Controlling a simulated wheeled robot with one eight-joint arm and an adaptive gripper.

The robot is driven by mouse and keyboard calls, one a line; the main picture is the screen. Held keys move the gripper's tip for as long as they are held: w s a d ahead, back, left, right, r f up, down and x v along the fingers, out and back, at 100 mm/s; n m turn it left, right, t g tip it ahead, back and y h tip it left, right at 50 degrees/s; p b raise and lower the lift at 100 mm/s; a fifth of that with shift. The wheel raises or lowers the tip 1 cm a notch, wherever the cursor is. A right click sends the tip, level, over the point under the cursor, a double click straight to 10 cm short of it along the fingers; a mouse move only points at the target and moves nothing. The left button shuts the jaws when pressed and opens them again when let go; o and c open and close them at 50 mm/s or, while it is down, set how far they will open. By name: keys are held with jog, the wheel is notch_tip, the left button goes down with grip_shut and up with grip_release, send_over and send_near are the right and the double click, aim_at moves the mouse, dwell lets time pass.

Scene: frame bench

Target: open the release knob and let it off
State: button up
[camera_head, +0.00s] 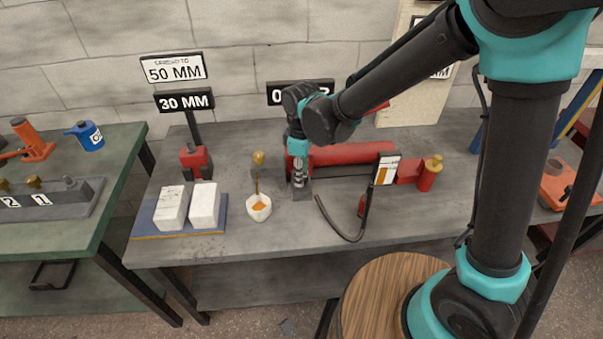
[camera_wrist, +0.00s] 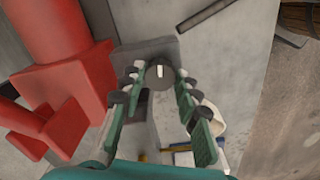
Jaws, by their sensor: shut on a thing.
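The release knob (camera_wrist: 160,75) looks like a dark grey round knob with a white mark on its top. In the wrist view it sits between the two fingers of my gripper (camera_wrist: 158,82), which is shut on it. A grey block (camera_wrist: 150,48) is beside the knob. The knob is hidden there by my fingers. I cannot tell how far the knob is turned.
The red cylinder also fills the left of the wrist view (camera_wrist: 62,35). Signs (camera_head: 174,68) stand behind.

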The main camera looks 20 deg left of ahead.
jog(key=o, duration=1.2)
jog(key=shift+c, duration=0.2)
jog(key=shift+r, duration=0.1)
notch_tip(320, 180, up, 12)
jog(key=w+d+f+m+t, duration=0.1)
jog(key=w+d+m, duration=0.2)
jog(key=d, duration=0.5)
jog(key=w+d+f+m+y, duration=0.1)
jog(key=w+d+f+m, duration=0.15)
jog(key=d, duration=0.55)
jog(key=w+d+f+m+t, duration=0.1)
jog(key=w+d+m, duration=0.25)
jog(key=d, duration=0.45)
jog(key=s+d+f+m, duration=0.2)
jog(key=d+m, duration=0.1)
jog(key=d, duration=0.3)
jog(key=s+d+f+m+t, duration=0.1)
jog(key=s+d+f+m, duration=0.1)
jog(key=d, duration=0.5)
jog(key=s+d+f+m+t+h, duration=0.1)
jog(key=s+d+f+m, duration=0.1)
jog(key=d+m, duration=0.3)
jog(key=shift+s+d, duration=0.6)
jog(key=shift+d, duration=0.15)
